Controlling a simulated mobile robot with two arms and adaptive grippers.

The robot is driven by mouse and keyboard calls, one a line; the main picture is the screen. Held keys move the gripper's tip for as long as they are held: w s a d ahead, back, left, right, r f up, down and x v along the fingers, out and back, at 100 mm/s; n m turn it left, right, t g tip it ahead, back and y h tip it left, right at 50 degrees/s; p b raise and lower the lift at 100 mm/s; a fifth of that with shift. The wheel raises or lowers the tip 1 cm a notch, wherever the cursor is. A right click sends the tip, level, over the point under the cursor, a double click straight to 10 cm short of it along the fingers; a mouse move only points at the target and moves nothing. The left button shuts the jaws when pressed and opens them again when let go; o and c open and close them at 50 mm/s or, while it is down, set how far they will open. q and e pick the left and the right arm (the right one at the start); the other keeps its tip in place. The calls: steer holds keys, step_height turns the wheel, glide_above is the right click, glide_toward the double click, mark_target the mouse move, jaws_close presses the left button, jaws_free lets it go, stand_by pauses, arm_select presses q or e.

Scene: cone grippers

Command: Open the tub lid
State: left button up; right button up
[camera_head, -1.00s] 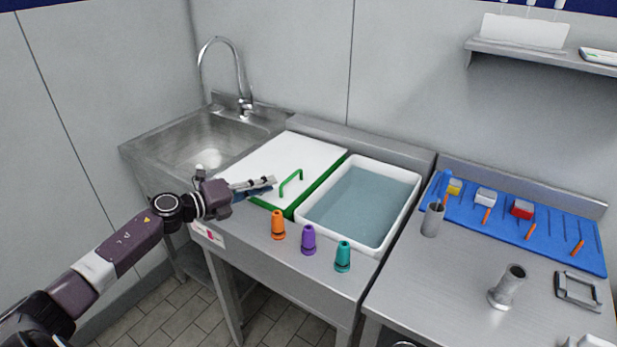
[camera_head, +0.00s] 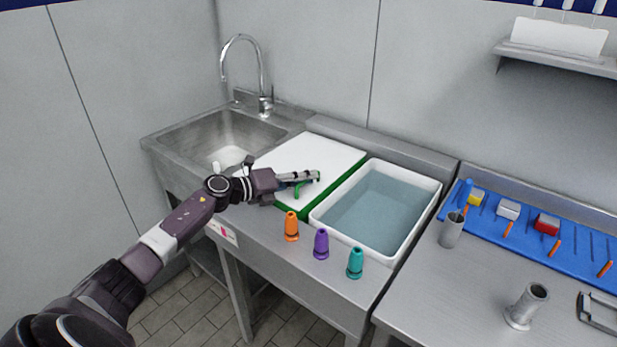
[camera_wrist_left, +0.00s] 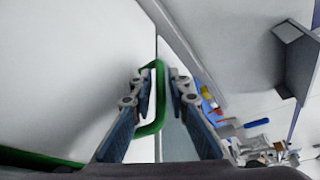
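The tub lid (camera_head: 325,152) is a flat white board with a green edge, lying left of the water-filled white tub (camera_head: 432,205). Its green handle (camera_head: 300,189) stands up near the lid's right side. My left gripper (camera_head: 316,177) reaches over the lid at the handle. In the left wrist view the green handle (camera_wrist_left: 158,112) is between the two fingers of my left gripper (camera_wrist_left: 160,76). The fingers are apart, with a gap on the right of the handle; contact on the left side is unclear. My right gripper is not in view.
Orange (camera_head: 291,227), purple (camera_head: 321,244) and teal (camera_head: 355,263) cones stand on the counter's front ledge. A sink (camera_head: 215,135) with a tall faucet (camera_head: 262,85) is at the left. A blue mat (camera_head: 580,250) with blocks and a metal cup (camera_head: 451,230) are at the right.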

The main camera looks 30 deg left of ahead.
arm_select(q)
steer(key=shift+w+d+f, duration=0.1)
steer(key=shift+w+d, duration=0.1)
steer(key=shift+w, duration=0.1)
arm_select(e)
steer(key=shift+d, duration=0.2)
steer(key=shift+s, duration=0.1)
arm_select(q)
jaws_close()
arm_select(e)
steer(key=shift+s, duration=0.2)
